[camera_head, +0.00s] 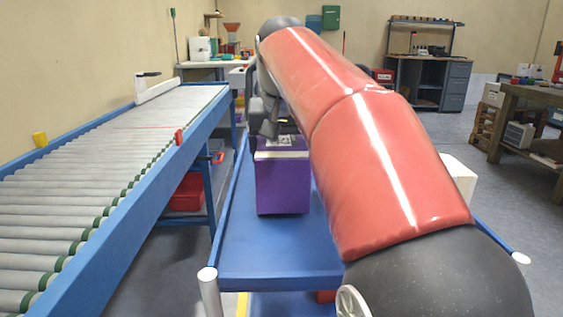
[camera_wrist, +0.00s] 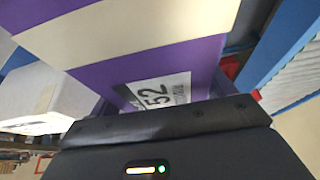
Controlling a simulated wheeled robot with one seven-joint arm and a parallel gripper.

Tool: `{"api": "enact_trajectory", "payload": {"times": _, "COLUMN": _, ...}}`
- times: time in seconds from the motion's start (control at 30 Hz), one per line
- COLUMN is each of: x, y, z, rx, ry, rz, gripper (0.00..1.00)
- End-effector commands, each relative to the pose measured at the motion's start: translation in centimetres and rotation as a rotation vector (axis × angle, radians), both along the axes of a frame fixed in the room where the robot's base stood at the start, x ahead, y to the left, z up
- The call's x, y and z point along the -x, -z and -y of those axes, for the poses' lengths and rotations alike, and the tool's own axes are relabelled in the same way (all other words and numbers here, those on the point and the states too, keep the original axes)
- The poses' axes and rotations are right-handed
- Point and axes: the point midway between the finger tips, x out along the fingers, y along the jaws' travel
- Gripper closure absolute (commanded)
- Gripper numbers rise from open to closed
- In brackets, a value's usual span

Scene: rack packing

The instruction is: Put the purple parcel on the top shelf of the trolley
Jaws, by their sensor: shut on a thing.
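The purple parcel (camera_head: 283,185) is upright, with a pale band near its top and a label on top. It is over the blue top shelf (camera_head: 270,252) of the trolley; whether its base touches the shelf I cannot tell. My gripper (camera_head: 274,127) is at the top of the parcel and shut on it, partly hidden by my red arm. In the wrist view the parcel (camera_wrist: 205,55) fills the upper middle, with a white label reading 52 beside the dark gripper edge. The fingertips are hidden there.
A roller conveyor (camera_head: 100,165) runs along the left. A white box (camera_head: 459,177) shows behind my arm at the right, and a white box (camera_wrist: 45,95) is in the wrist view. The shelf's front part is bare. A trolley post (camera_head: 208,285) stands at its front left corner.

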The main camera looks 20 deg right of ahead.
Motion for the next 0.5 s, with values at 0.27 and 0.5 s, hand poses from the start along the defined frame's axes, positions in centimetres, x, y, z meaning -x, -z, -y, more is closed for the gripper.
{"api": "enact_trajectory", "payload": {"times": 0.27, "x": 0.05, "y": 1.24, "z": -0.02, "rx": 0.000, "ry": 0.000, "rz": 0.003, "gripper": 0.58}}
{"api": "enact_trajectory", "payload": {"times": 0.5, "x": 0.04, "y": 1.66, "z": -0.01, "rx": 0.000, "ry": 0.000, "rz": 0.000, "gripper": 0.17}}
